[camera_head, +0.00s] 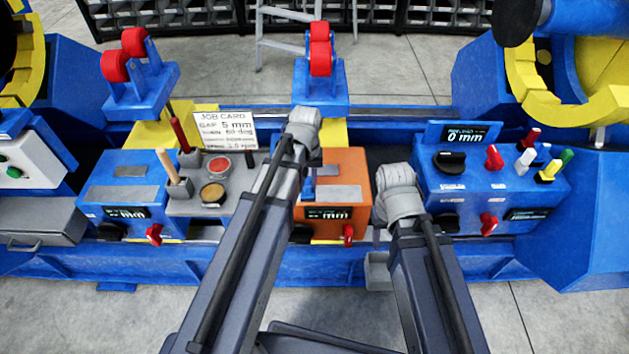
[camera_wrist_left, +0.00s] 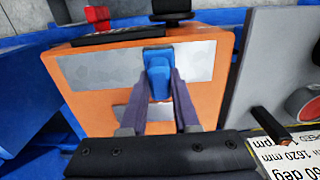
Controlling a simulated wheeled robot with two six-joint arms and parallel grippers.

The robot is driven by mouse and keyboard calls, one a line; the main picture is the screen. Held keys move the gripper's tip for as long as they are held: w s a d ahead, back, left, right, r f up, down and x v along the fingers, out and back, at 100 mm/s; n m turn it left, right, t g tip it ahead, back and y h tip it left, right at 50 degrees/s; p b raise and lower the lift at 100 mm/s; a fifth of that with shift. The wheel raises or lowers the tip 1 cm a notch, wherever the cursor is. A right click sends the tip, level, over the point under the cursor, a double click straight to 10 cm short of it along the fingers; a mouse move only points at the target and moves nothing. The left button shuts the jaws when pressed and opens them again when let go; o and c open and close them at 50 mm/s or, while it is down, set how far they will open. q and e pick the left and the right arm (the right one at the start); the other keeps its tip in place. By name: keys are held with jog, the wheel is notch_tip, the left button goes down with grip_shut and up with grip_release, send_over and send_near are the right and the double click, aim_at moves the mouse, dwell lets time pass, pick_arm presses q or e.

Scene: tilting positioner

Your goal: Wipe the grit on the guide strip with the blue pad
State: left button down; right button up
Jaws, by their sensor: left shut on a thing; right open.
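My left gripper (camera_head: 309,178) is over the orange box (camera_head: 356,170) in the head view. In the left wrist view its fingers (camera_wrist_left: 158,88) are shut on the blue pad (camera_wrist_left: 158,72). The pad is in front of a pale grey strip (camera_wrist_left: 95,70) on the orange box; I cannot tell whether it touches. This strip, which may be the guide strip, also shows in the head view (camera_head: 338,193). I cannot make out any grit. My right gripper (camera_head: 386,222) is open to the right of the orange box, its fingers mostly hidden by its wrist.
A grey block (camera_head: 232,185) with a red and an amber button stands left of the orange box, a job card (camera_head: 224,130) behind it. A blue control panel (camera_head: 475,185) with several knobs is at the right. Red rollers (camera_head: 320,50) stand behind.

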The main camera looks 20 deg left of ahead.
pick_arm(q)
jog(key=shift+s+a, duration=0.25)
jog(key=shift+a, duration=0.95)
notch_tip(320, 180, up, 6)
jog(key=p, duration=0.6)
jog(key=shift+d, duration=0.15)
jog(key=shift+r, duration=0.1)
notch_tip(320, 180, up, 3)
jog(key=p, duration=0.3)
jog(key=shift+w, duration=0.1)
